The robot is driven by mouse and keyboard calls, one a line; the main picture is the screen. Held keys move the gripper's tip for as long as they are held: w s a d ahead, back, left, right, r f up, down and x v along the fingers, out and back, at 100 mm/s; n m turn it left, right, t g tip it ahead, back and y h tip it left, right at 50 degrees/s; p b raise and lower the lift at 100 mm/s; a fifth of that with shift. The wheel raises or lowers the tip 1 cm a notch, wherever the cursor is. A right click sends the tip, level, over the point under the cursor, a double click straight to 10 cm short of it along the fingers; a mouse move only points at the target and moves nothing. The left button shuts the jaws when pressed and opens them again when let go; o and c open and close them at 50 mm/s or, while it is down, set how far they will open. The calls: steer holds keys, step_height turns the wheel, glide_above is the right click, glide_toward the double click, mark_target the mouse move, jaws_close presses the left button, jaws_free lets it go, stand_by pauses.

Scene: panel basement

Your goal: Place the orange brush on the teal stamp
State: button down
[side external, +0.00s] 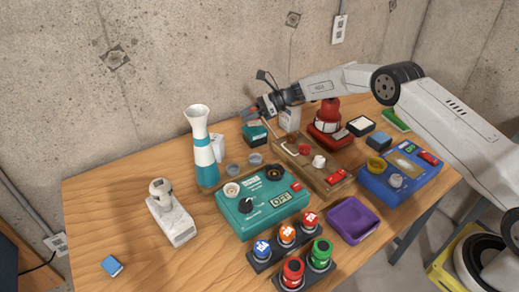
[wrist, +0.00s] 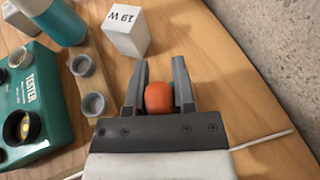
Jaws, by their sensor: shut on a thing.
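The orange brush (wrist: 158,97) shows as a rounded orange end between the two fingers of my gripper (wrist: 160,68) in the wrist view. My gripper (side external: 250,114) is shut on it. In the side view the gripper is low over the back of the table, just above the teal stamp (side external: 256,134), a dark teal block with a pale label. A small teal patch (wrist: 171,84) shows behind the brush in the wrist view. The brush hides most of what lies beneath it. I cannot tell whether brush and stamp touch.
A teal and white bottle (side external: 205,150) and a white block (wrist: 124,33) stand left of the gripper. A wooden holder with grey cups (wrist: 90,88) and a green tester (side external: 262,208) are close by. A wooden tray (side external: 318,182) lies to the right. The front left table is mostly clear.

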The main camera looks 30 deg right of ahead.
steer(key=shift+f, duration=0.65)
steer(key=shift+f, duration=0.15)
steer(key=shift+c, duration=2.2)
jaws_free()
steer(key=shift+r, duration=0.2)
steer(key=shift+s+d+r, duration=0.2)
steer(key=shift+d+r, duration=0.05)
steer(key=shift+d, duration=0.4)
steer(key=v, duration=0.3)
steer(key=shift+s+d+r, duration=0.1)
steer(key=shift+s+d, duration=0.05)
steer(key=shift+d, duration=0.1)
step_height(320, 180, up, 7)
